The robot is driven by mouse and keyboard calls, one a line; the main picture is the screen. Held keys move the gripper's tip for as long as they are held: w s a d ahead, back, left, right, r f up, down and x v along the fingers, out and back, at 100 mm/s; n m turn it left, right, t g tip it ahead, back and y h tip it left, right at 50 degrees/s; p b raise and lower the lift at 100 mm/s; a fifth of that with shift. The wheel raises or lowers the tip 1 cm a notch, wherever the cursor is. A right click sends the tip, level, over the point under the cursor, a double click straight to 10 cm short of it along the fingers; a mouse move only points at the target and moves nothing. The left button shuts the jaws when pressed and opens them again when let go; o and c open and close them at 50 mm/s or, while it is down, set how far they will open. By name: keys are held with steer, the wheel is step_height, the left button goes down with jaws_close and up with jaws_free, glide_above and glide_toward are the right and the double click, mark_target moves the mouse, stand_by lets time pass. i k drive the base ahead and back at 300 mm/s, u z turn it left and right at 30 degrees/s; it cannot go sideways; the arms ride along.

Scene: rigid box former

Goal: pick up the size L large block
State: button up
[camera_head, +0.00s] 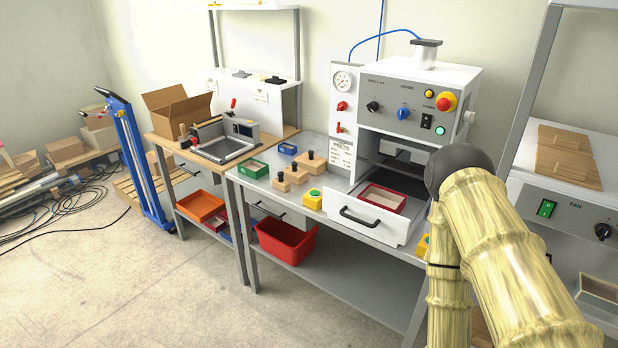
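Wooden blocks with dark knobs stand on the grey metal table in front of the box-forming machine. One wooden block (290,180) is nearer the front edge, and another wooden block (313,163) is just behind it to the right. No size mark is readable on them, so I cannot tell which is size L. My bamboo-patterned arm fills the lower right of the view. My gripper is not visible, and no block is seen in it.
The machine's open drawer (347,222) juts toward the front and holds a red-rimmed tray (401,194). Green (250,169) and blue (288,149) trays lie left of and behind the blocks. A red bin (284,244) sits below.

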mark_target(315, 165)
steer(key=k, duration=1.15)
steer(key=u, duration=0.8)
steer(key=i, duration=1)
steer(key=u, duration=0.85)
steer(key=i, duration=1.45)
steer(key=z, duration=1)
steer(key=i, duration=0.9)
steer(key=z, duration=0.95)
